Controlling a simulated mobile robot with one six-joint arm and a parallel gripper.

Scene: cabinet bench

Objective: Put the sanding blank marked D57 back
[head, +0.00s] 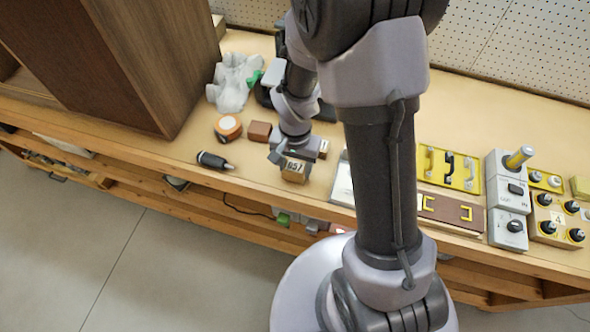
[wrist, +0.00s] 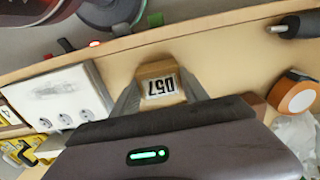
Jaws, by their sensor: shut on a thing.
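The sanding blank marked D57 (head: 294,171) is a small tan wooden block with a white label. My gripper (head: 284,160) is shut on it near the bench's front edge. In the wrist view the blank (wrist: 161,84) sits between the two grey fingers of my gripper (wrist: 158,95), and its label reads upside down. Whether the blank touches the bench top or is just above it I cannot tell.
A brown block (head: 260,131), an orange-and-white tape roll (head: 228,127) and a dark screwdriver-like tool (head: 214,161) lie left of my gripper. A white socket panel (wrist: 66,98) shows beside the blank. A wooden cabinet (head: 140,60) stands at the left. Switch boxes (head: 507,190) stand at the right.

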